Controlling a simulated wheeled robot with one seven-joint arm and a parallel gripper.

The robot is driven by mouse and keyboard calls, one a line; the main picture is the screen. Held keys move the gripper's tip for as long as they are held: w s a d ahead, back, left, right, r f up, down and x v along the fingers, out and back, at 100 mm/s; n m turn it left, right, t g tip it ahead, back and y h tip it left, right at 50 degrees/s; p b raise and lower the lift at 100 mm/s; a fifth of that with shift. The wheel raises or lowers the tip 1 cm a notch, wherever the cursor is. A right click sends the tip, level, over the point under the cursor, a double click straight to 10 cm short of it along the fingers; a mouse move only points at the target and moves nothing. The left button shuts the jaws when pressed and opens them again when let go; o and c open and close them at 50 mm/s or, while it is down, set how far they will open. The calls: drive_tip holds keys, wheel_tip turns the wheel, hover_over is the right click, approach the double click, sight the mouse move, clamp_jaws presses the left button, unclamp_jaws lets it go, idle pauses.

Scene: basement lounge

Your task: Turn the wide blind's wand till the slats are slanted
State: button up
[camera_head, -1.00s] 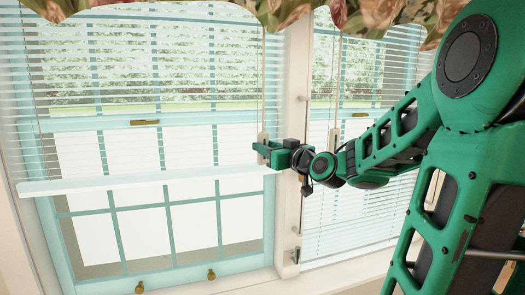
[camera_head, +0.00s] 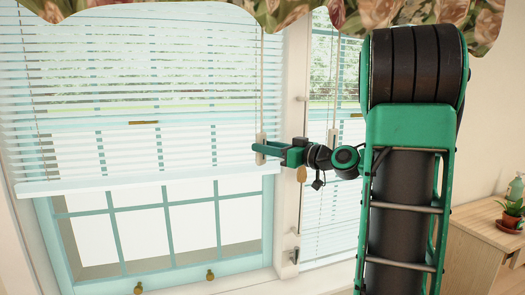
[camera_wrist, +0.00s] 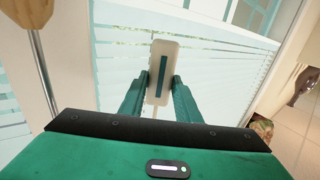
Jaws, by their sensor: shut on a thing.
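The wide blind (camera_head: 110,172) hangs over the left window, its bottom rail partway down. Its slats show as broad white bands with gaps between them, so they look tilted. Its thin wand (camera_head: 262,80) hangs near the blind's right edge and ends in a beige handle (camera_head: 262,137). My gripper (camera_head: 262,149) reaches in from the right and is shut on this handle. In the wrist view, the beige handle (camera_wrist: 166,52), with a dark teal slot, stands slightly tilted between the two green fingers of my gripper (camera_wrist: 158,88).
A narrower blind (camera_head: 325,215) hangs on the right window, behind my arm. A window post (camera_head: 290,220) with small metal fittings stands between the windows. A floral valance (camera_head: 200,12) hangs above. A wooden cabinet (camera_head: 478,245) with a potted cactus (camera_head: 514,205) stands at right.

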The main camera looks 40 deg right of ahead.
drive_tip(key=shift+y, duration=0.3)
idle(0.5)
drive_tip(key=o, duration=1)
drive_tip(key=shift+o, duration=0.2)
